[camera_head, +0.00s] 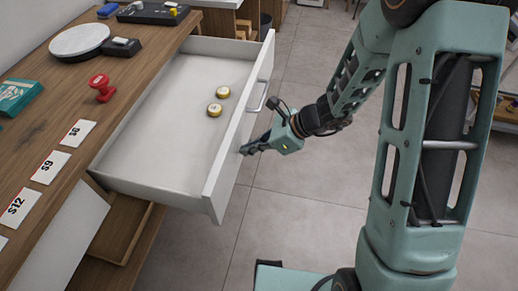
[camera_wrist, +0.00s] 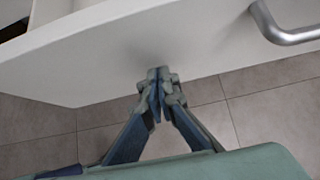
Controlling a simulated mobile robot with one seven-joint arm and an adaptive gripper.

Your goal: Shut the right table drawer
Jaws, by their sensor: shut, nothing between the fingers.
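The white table drawer (camera_head: 170,127) stands pulled out from the wooden table in the head view. Two small round yellow-rimmed pieces lie inside it. Its front panel (camera_wrist: 150,45) fills the upper part of the wrist view, with a metal handle (camera_wrist: 290,32) at the upper right. My gripper (camera_head: 243,151) is shut and empty, at the outer face of the front panel, nearer the viewer than the handle. In the wrist view the closed fingertips (camera_wrist: 160,74) are at the panel's lower part, touching or very close; I cannot tell which.
The wooden counter (camera_head: 40,128) holds price cards, a red stamp (camera_head: 102,87), a green box (camera_head: 17,95) and a round white plate (camera_head: 79,40). An open wooden compartment (camera_head: 118,228) lies below the drawer. Tiled floor (camera_head: 310,190) around my arm is clear.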

